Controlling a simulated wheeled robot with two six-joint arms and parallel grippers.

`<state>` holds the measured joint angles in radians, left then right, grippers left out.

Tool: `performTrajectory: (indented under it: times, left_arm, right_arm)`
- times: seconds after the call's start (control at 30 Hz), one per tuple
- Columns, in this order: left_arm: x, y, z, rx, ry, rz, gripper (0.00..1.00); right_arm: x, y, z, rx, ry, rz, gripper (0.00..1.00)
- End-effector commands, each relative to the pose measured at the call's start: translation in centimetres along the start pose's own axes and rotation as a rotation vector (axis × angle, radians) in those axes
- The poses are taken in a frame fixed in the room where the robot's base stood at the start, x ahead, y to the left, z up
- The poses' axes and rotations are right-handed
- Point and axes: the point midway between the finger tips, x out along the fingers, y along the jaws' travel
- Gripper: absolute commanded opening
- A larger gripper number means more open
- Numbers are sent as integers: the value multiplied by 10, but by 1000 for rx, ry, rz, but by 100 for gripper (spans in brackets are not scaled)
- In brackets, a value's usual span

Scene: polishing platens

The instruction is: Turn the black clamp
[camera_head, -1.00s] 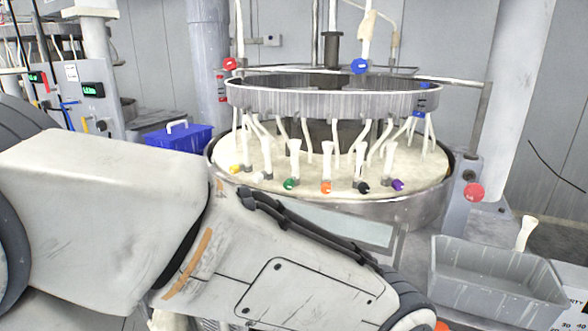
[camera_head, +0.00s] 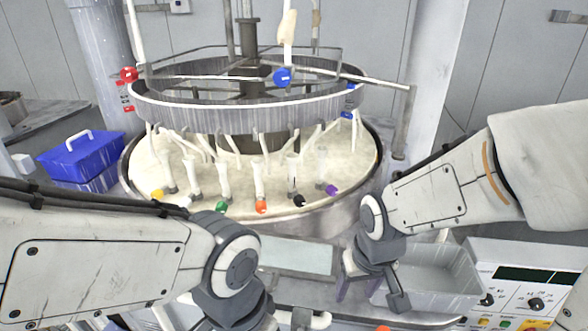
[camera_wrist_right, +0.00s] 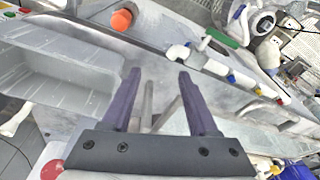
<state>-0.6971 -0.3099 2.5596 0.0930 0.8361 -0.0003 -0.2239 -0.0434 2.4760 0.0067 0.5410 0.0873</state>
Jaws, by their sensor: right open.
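The black clamp (camera_head: 298,199) is a small black-ended white fitting at the front rim of the round cream platen (camera_head: 235,180), between the orange clamp (camera_head: 261,206) and the purple clamp (camera_head: 332,190). My right gripper (camera_head: 356,290) points down in front of the platen, to the right of and below the black clamp and apart from it. In the right wrist view its two purple fingers (camera_wrist_right: 158,75) are spread with nothing held between them. I cannot make out the black clamp in that view. My left arm reaches in at lower left, but its fingers do not show.
A grey tray (camera_head: 440,275) lies right of my right gripper, beside a control panel (camera_head: 530,290). A grey ring (camera_head: 240,112) stands above the platen. A blue box (camera_head: 80,155) sits at left. A flat pale panel (camera_head: 297,256) lies in front of the platen.

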Motion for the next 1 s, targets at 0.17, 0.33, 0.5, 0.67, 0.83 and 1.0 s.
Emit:
performTrajectory:
  times: [0.17, 0.33, 0.5, 0.67, 0.83, 1.0]
  left_arm:
    - [-23, 2, -1, 0, 0, 0, 0]
    - [-24, 2, -1, 0, -1, 0, 0]
    - [-30, 2, -1, 0, -1, 0, 0]
    - [-36, 3, -2, 0, -1, 0, 0]
    - [-43, 3, -2, 0, 0, 0, 0]
    - [-47, 3, -2, 0, 0, 0, 0]
  right_arm:
    - [-17, 16, -43, 131, 6, 27, 60]
    - [-24, 5, -87, 237, -13, 52, 60]
    - [-33, -13, -144, 398, -28, 107, 60]
    - [-42, -39, -207, 626, -13, 195, 60]
    - [-50, -71, -258, 901, 52, 294, 60]
    - [-56, -97, -282, 1137, 136, 361, 60]
